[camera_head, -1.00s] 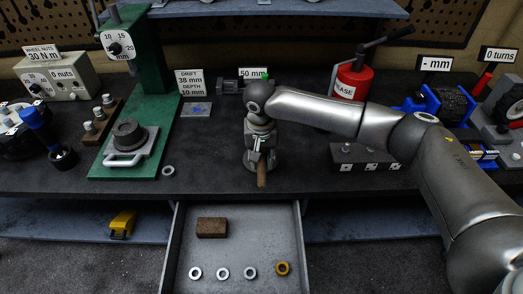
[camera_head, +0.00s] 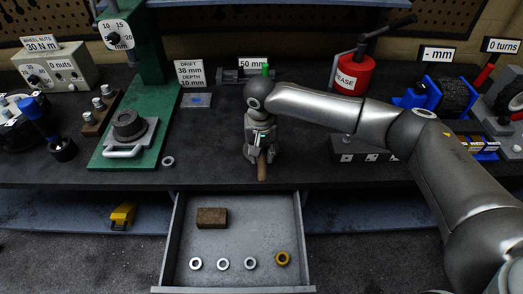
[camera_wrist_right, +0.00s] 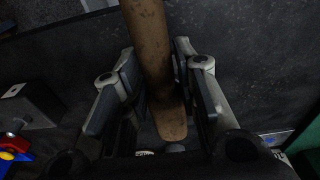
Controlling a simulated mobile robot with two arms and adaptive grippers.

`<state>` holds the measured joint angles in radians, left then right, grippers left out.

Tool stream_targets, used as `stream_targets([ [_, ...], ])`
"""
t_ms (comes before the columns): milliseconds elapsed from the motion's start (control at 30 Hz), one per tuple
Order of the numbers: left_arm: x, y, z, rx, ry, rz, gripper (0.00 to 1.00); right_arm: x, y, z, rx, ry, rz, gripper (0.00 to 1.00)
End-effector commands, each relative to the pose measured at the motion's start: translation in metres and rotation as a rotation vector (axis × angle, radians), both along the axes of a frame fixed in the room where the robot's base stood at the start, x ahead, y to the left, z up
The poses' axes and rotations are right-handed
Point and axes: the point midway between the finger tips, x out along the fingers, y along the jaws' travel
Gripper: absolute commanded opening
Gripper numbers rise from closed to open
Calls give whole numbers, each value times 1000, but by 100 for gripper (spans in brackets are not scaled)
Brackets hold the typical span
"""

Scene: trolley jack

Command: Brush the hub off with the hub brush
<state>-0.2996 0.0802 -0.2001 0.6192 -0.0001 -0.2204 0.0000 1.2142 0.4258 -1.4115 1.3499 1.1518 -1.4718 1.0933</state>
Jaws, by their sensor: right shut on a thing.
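My right gripper (camera_head: 261,153) is over the front middle of the bench, pointing down. It is shut on a brown wooden handle (camera_head: 262,170), which looks like the hub brush's. In the right wrist view the handle (camera_wrist_right: 150,45) runs between the two fingers (camera_wrist_right: 160,85). The bristles are not clearly visible. A dark round part (camera_head: 128,124), which looks like the hub, sits on a grey plate with a handle on the green press base (camera_head: 150,145), left of my right gripper and apart from it. My left gripper is not in view.
An open drawer (camera_head: 235,205) below the bench front holds a brown block (camera_head: 212,217), several pale rings and a yellowish ring (camera_head: 282,258). A loose ring (camera_head: 168,161) lies beside the press. A red grease can (camera_head: 354,74) stands behind my right arm. Bench between press and gripper is mostly clear.

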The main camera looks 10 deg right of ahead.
Motion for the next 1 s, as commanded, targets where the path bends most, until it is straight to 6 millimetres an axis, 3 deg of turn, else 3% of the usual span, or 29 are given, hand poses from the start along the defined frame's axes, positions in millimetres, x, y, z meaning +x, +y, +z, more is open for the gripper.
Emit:
stream_targets([
  [1000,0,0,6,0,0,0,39,-1,-3,-9,1,0,-1,0],
])
